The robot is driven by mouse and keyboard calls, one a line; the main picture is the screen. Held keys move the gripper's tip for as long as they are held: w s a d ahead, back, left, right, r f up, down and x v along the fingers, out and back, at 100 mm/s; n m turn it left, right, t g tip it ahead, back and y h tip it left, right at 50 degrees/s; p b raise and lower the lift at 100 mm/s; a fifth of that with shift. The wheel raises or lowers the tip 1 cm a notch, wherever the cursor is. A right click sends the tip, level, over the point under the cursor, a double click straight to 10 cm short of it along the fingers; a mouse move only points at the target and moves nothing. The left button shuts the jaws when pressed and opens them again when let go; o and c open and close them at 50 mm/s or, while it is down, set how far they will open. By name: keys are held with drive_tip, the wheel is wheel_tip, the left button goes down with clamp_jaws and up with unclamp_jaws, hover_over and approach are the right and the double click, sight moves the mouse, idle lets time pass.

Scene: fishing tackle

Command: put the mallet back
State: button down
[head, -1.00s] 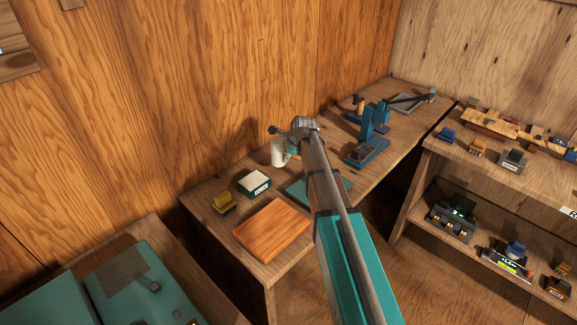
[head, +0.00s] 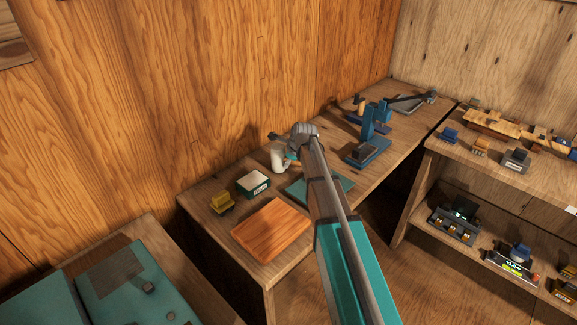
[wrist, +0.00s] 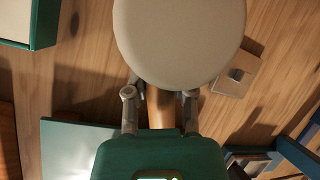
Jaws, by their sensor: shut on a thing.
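The mallet's pale, rounded head (wrist: 180,38) fills the top middle of the wrist view. Its tan handle (wrist: 160,106) runs down from the head between my fingers. In the head view the mallet (head: 278,159) shows as a small whitish cylinder, upright, over the back of the bench by the plank wall. My gripper (wrist: 160,94) is shut on the handle just below the head. In the head view my arm hides part of the gripper and the bench behind it. I cannot tell whether the mallet touches the bench.
A green-and-white box (head: 254,184), a yellow item (head: 222,203) and a wooden board (head: 270,230) lie left of my arm. A teal mat (head: 335,187) lies beneath it. A blue tool (head: 368,143) stands to the right. A small wooden block (wrist: 237,76) sits near the mallet head.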

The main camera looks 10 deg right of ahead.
drive_tip(key=shift+f, duration=0.1)
idle(0.3)
drive_tip(key=shift+f, duration=0.15)
drive_tip(key=shift+c, duration=2.3)
unclamp_jaws()
drive_tip(key=shift+r, duration=0.2)
drive_tip(key=p+v, duration=1)
drive_tip(key=v, duration=0.2)
drive_tip(key=shift+p, duration=0.35)
drive_tip(key=shift+s+a, duration=0.1)
